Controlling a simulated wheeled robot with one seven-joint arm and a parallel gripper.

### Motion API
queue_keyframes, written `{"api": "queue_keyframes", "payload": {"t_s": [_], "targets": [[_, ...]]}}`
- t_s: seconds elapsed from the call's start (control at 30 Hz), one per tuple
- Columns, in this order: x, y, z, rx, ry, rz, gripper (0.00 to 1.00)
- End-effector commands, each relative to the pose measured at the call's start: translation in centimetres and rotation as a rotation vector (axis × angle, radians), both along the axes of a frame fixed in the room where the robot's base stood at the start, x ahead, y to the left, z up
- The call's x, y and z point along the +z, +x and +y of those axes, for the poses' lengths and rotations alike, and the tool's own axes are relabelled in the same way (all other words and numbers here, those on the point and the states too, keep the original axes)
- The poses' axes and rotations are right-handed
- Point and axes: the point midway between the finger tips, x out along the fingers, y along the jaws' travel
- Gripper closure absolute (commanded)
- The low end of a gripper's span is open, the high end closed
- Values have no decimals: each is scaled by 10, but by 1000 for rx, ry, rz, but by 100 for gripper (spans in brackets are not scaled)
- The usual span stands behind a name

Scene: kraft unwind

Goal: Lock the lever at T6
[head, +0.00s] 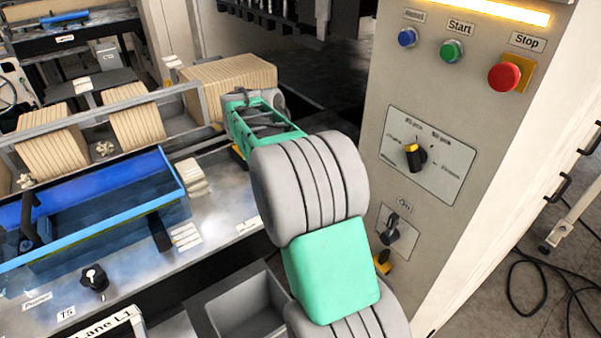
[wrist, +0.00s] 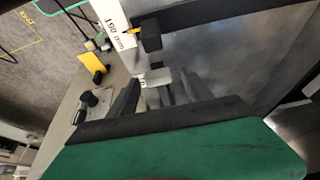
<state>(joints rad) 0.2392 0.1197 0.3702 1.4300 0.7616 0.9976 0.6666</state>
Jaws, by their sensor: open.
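My gripper (wrist: 160,84) shows in the wrist view as two dark fingers standing apart, with nothing held between them. A small light grey block (wrist: 158,77) shows just beyond the fingertips; I cannot tell whether it is part of the T6 lever. A black knob with a yellow mark (wrist: 148,35) is above the fingers, beside a white label strip (wrist: 112,22). In the head view my green and grey arm reaches up and left, and the fingertips are hidden. I cannot read a T6 label in either view.
In the head view a blue tray (head: 95,215) lies left of my arm, with a black knob (head: 94,278) near the T5 label (head: 66,313). Stacked kraft blocks (head: 228,82) stand behind. A control panel (head: 432,110) with buttons and switches stands close at the right.

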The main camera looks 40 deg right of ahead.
Motion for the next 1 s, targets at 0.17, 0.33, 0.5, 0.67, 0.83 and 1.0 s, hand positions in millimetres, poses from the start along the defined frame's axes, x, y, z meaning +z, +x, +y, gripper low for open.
{"api": "queue_keyframes", "payload": {"t_s": [0.17, 0.33, 0.5, 0.67, 0.83, 1.0], "targets": [[10, 1, 4, 2, -1, -1, 42], [42, 2, 17, 1, -1, -3, 42], [68, 2, 28, 1, 0, -1, 42], [73, 1, 31, 1, 1, 0, 42], [72, 1, 31, 1, 0, 0, 42], [74, 0, 33, 24, 0, 1, 42]]}}
